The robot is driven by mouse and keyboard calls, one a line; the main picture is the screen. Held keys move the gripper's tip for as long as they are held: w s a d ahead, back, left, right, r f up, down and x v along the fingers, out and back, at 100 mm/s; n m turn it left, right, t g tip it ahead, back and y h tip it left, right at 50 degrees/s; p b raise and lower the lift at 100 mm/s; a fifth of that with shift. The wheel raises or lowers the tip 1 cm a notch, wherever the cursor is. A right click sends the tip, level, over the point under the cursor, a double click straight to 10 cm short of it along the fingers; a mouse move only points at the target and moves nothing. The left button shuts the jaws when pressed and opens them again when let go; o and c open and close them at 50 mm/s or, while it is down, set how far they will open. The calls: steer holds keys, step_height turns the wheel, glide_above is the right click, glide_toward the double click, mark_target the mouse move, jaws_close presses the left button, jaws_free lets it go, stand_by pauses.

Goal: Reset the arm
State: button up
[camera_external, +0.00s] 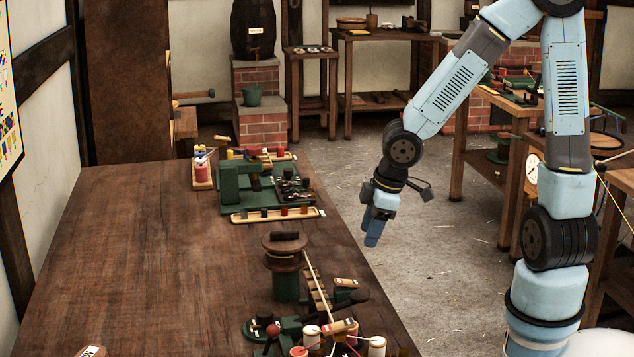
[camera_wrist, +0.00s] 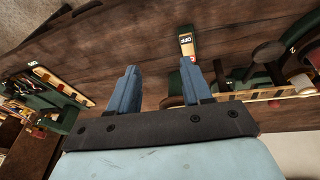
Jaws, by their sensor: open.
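My arm reaches in from the right in the external view, bent at the elbow, with my gripper (camera_external: 372,236) pointing down beside the right edge of the long wooden table (camera_external: 120,240). In the wrist view my gripper (camera_wrist: 165,88) shows two blue fingers spread apart. Nothing is between the fingertips, so it is open and empty. Beyond the fingers lies the brown table top (camera_wrist: 110,45). A small block with a label reading OFF (camera_wrist: 186,42) sits beyond the right finger.
On the table stand a green machine (camera_external: 240,183), a tray of small pegs (camera_external: 275,214), and a green-based post with a brown round top (camera_external: 285,260). Spools (camera_external: 376,346) crowd the front. The table's left part is mostly clear. A barrel (camera_external: 253,28) stands on bricks behind.

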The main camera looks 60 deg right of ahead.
steer(key=s+d+r+m+t, duration=0.1)
steer(key=s+d+r+m, duration=0.2)
steer(key=s+r, duration=0.5)
steer(key=s+d+r+m+t, duration=0.1)
steer(key=s+d+r+m, duration=0.3)
steer(key=r, duration=0.9)
steer(key=s+d, duration=0.2)
steer(key=s, duration=0.2)
steer(key=shift+d+r+h, duration=0.2)
steer(key=shift+r+h, duration=0.05)
steer(key=shift+h, duration=0.05)
stand_by(1.4)
